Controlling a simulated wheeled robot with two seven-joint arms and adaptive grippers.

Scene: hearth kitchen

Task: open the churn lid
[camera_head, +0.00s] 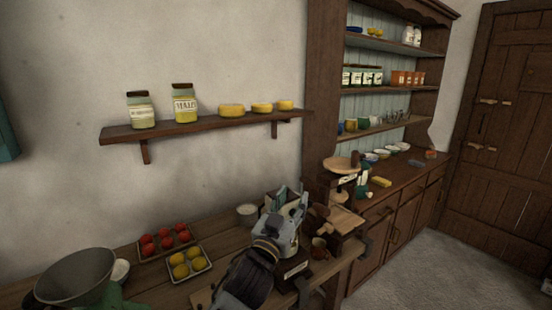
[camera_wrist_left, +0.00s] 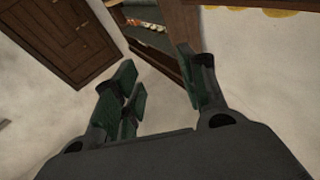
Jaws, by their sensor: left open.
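My left gripper (camera_head: 287,196) is raised over the wooden bench, jaws open and pointing up, with nothing between them. In the left wrist view its dark green fingers (camera_wrist_left: 160,88) stand apart with wall and shelving behind them. A dark wooden piece with a round pale wooden top (camera_head: 341,164) and a small dark knob stands just right of the gripper. This may be the churn and its lid, but I cannot tell for sure. The gripper is apart from that round top. My arm and gripper hide part of the bench. My right gripper is not in view.
A tray of red fruit (camera_head: 166,242), a tray of yellow fruit (camera_head: 188,265) and a large grey bowl (camera_head: 76,278) are on the bench to the left. A wall shelf (camera_head: 205,124) holds jars.

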